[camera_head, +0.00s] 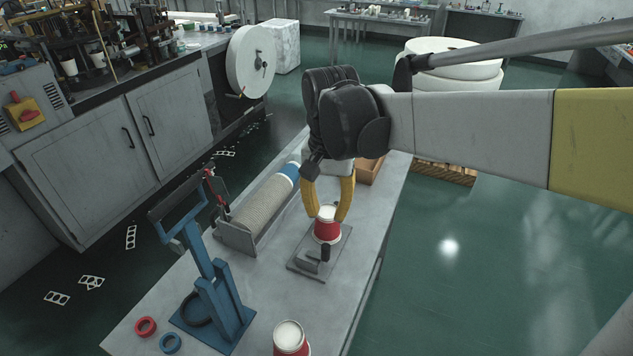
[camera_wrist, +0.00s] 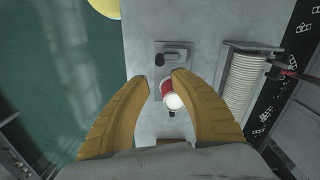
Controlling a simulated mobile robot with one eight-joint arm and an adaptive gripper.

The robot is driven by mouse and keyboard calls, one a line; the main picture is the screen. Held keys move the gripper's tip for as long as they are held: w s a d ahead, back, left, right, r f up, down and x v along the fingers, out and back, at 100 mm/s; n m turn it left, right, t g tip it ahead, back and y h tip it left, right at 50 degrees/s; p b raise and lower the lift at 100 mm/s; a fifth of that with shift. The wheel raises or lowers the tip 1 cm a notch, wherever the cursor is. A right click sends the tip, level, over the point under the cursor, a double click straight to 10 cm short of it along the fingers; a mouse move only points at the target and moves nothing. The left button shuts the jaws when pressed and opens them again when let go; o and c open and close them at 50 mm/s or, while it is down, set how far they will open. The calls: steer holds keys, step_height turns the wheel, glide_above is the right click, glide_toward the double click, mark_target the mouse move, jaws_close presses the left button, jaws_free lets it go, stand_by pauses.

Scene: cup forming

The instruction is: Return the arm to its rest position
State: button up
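My gripper (camera_head: 329,216) has its yellow fingers spread, one on each side of a red and white cup (camera_head: 327,230). A second red and white cup (camera_head: 291,341) stands at the table's near edge.
A blue lever press (camera_head: 212,285) stands left of the fixture, with red (camera_head: 145,327) and blue (camera_head: 170,343) rings beside it. A tray of stacked cups (camera_head: 264,208) lies behind it. A wooden box (camera_head: 369,170) is behind my gripper.

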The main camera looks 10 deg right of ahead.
stand_by(0.4)
steer(key=s+d+f+n+t+b, duration=0.4)
steer(key=s+d+f+t+b, duration=0.3)
steer(key=s, duration=0.5)
steer(key=shift+d, duration=1.05)
steer(key=shift+f, duration=0.1)
